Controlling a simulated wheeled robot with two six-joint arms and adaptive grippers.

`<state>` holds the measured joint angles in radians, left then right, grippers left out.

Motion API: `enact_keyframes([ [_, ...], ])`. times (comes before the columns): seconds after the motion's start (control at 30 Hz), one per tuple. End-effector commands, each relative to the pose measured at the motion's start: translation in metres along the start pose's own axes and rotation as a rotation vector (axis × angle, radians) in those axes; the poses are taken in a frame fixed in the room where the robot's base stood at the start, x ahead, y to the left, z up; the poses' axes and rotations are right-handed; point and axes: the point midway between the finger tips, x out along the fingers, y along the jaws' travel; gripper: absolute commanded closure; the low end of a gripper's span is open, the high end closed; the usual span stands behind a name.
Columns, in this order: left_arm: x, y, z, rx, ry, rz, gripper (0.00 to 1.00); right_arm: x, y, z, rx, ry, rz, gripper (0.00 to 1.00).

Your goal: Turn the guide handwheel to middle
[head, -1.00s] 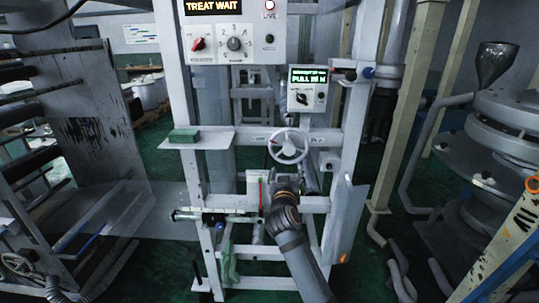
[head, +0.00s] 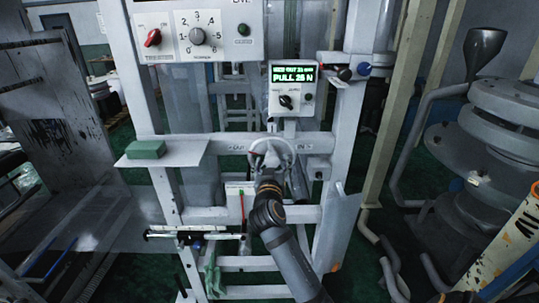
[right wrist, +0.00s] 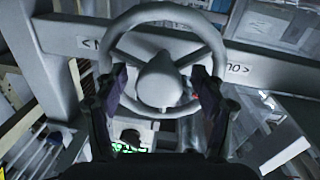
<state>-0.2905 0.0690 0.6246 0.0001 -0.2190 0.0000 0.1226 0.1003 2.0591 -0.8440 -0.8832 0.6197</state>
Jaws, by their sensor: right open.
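The guide handwheel (head: 262,150) is a grey-white spoked wheel on the crossbar of the white frame, between an OUT mark on its left and an IN mark on its right. In the head view my right gripper (head: 268,163) is in front of it and hides its lower part. The wheel also fills the upper middle of the right wrist view (right wrist: 161,12), with its round hub (right wrist: 160,80) between my open fingers. The fingers are near the lower rim on both sides; I cannot tell whether they touch it. My left gripper is not in view.
A control panel (head: 190,32) with a red knob is higher up. A green block (head: 146,149) lies on a shelf at left. A grey machine (head: 490,150) stands at right.

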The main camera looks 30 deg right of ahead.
Motion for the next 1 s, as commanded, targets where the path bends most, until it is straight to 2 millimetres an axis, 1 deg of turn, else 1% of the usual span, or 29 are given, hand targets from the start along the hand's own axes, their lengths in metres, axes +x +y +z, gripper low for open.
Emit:
enact_keyframes([
  [0.1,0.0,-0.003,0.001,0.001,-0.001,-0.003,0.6,0.0,0.0,0.001,-0.001,-0.002,0.001,0.34],
  [0.2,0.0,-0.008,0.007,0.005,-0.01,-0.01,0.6,0.0,0.0,0.001,-0.001,-0.002,0.001,0.34],
  [0.23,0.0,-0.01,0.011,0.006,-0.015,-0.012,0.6,0.0,0.0,0.001,-0.001,-0.002,0.001,0.36],
  [0.33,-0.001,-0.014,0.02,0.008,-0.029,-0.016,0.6,0.0,0.0,0.001,-0.001,-0.002,0.001,0.5],
  [0.43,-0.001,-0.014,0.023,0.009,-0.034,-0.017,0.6,0.0,0.0,0.001,-0.001,-0.002,0.0,0.63],
  [0.57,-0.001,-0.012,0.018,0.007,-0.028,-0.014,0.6,0.0,0.0,0.001,-0.001,-0.002,0.001,0.81],
  [0.7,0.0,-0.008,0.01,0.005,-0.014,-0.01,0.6,0.0,0.0,0.002,-0.001,-0.003,0.001,1.0],
  [0.8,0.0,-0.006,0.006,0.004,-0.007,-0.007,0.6,0.0,0.0,0.002,-0.001,-0.003,0.001,1.0],
  [1.0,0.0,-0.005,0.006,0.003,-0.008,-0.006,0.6,0.0,0.0,0.002,0.001,-0.003,0.001,1.0],
])
